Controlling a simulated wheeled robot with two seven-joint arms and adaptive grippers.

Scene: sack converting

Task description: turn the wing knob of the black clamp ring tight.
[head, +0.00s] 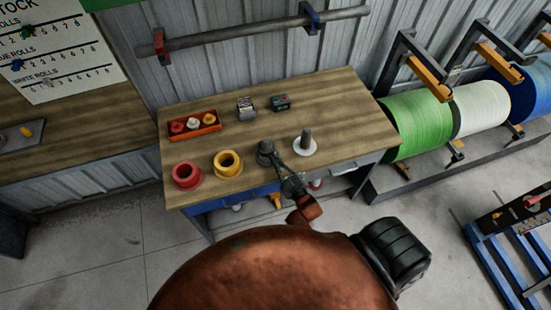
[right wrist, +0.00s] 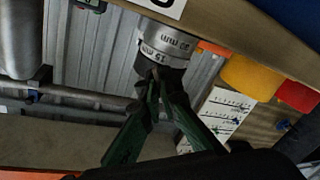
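The black clamp ring (head: 265,147) is around a short post near the table's front edge. In the right wrist view, the post (right wrist: 166,42) is silver with millimetre marks, and the dark clamp ring (right wrist: 163,61) is beside its marked part. My right gripper (head: 279,163) reaches it from the front right. In the right wrist view, the gripper's two green-black fingers (right wrist: 161,78) come together at the small dark wing knob, which their tips largely hide. They appear shut on it. My left gripper is not in view.
On the table (head: 330,97) stand a yellow ring (head: 227,164), a red ring (head: 186,175), a white disc with a grey post (head: 305,146) and an orange tray (head: 194,135). Two small devices sit at the back. Green (head: 417,122) and white rolls stand to the right.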

